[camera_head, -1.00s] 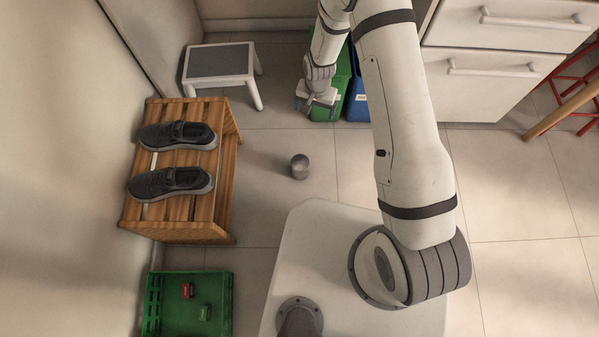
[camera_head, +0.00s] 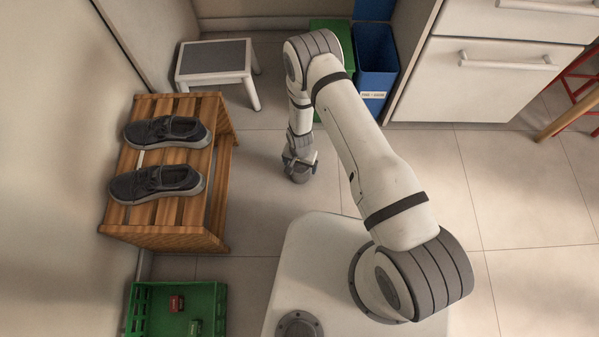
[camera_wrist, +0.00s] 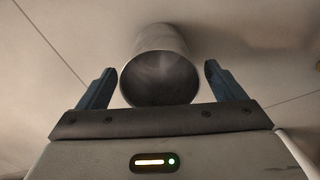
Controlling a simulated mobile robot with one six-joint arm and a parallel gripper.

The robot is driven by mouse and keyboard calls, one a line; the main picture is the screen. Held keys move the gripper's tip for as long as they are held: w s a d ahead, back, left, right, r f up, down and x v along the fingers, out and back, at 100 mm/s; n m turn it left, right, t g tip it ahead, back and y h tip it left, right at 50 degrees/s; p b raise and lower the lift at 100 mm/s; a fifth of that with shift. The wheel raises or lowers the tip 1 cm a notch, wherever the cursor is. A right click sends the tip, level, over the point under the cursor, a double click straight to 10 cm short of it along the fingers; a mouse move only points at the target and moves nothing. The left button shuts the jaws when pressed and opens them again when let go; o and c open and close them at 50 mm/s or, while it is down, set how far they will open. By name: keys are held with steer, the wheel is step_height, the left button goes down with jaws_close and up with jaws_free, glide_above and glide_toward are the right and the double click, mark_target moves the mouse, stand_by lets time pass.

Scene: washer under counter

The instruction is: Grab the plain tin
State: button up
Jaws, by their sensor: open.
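The plain tin is a grey, open-topped metal can standing on the tiled floor. In the wrist view the tin (camera_wrist: 160,62) lies between the two blue fingers of my gripper (camera_wrist: 156,88), with a gap on each side. In the head view my gripper (camera_head: 300,165) is low over the floor, right of the shoe rack, and the tin (camera_head: 299,177) is mostly hidden beneath it. My gripper is open.
A wooden rack (camera_head: 165,232) with two dark shoes stands on the left. A green crate (camera_head: 216,310) with small items is at lower left. A step stool (camera_head: 214,62) and a blue bin (camera_head: 376,62) stand behind.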

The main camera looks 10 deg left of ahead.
mark_target(300, 170)
step_height(300, 170, down, 3)
steer(key=shift+r+b, duration=0.2)
steer(key=shift+b, duration=0.1)
steer(key=shift+r, duration=0.1)
steer(key=shift+c, duration=0.2)
steer(key=c, duration=1)
